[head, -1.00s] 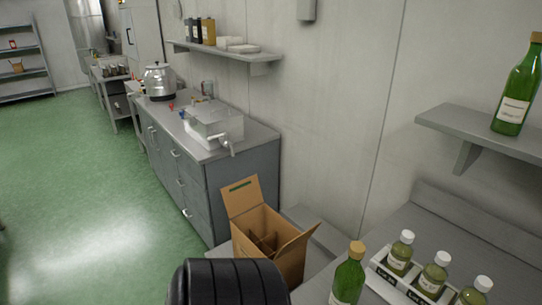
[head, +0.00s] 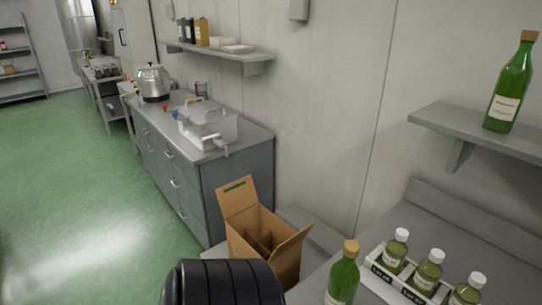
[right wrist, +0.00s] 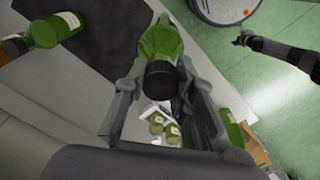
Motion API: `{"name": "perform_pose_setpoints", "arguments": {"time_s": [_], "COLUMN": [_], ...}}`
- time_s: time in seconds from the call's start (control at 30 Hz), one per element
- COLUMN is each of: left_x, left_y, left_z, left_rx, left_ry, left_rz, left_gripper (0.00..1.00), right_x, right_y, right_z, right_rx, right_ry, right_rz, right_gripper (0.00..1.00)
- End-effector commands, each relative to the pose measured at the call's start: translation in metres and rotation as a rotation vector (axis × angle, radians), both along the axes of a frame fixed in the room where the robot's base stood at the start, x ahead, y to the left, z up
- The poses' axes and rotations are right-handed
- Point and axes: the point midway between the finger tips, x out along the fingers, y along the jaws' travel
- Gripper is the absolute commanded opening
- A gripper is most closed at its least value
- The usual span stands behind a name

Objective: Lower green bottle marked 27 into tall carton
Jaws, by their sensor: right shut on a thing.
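In the right wrist view my right gripper (right wrist: 161,82) is shut on a green bottle (right wrist: 160,42), whose dark cap end faces the camera. No number can be read on it. The tall carton (head: 272,252) stands open in the head view, with flaps up and dividers inside. A corner of brown carton (right wrist: 256,150) shows at the lower right of the wrist view, apart from the held bottle. My right gripper is outside the head view. A dark arm, likely my left, enters at the wrist view's upper right; its gripper (right wrist: 241,40) is too small to read.
A corked green bottle (head: 343,280) stands near the carton. A white rack (head: 376,268) holds white-capped bottles beside it. Another corked bottle (head: 508,90) stands on the wall shelf (head: 470,122). A steel cabinet (head: 235,180) stands behind the carton. Green floor is clear at left.

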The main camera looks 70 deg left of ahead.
Motion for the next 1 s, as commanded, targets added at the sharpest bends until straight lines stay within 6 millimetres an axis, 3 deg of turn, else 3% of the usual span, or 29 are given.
{"name": "perform_pose_setpoints", "arguments": {"time_s": [0.5,0.8,1.0], "left_x": [0.000,0.000,0.000], "left_y": [0.000,0.000,0.000], "left_z": [0.000,0.000,0.000], "left_rx": [0.000,0.000,0.000], "left_ry": [0.000,-0.001,-0.001], "left_rz": [0.000,0.000,0.000], "left_gripper": [0.78,0.78,0.78], "right_x": [-0.029,-0.039,-0.042], "right_y": [-0.083,-0.111,-0.120], "right_z": [-0.089,-0.121,-0.131], "right_rx": [-0.001,-0.002,0.001], "right_ry": [0.000,-0.001,-0.002], "right_rz": [-0.628,-0.854,-0.928], "right_gripper": [0.00,0.00,0.00]}}
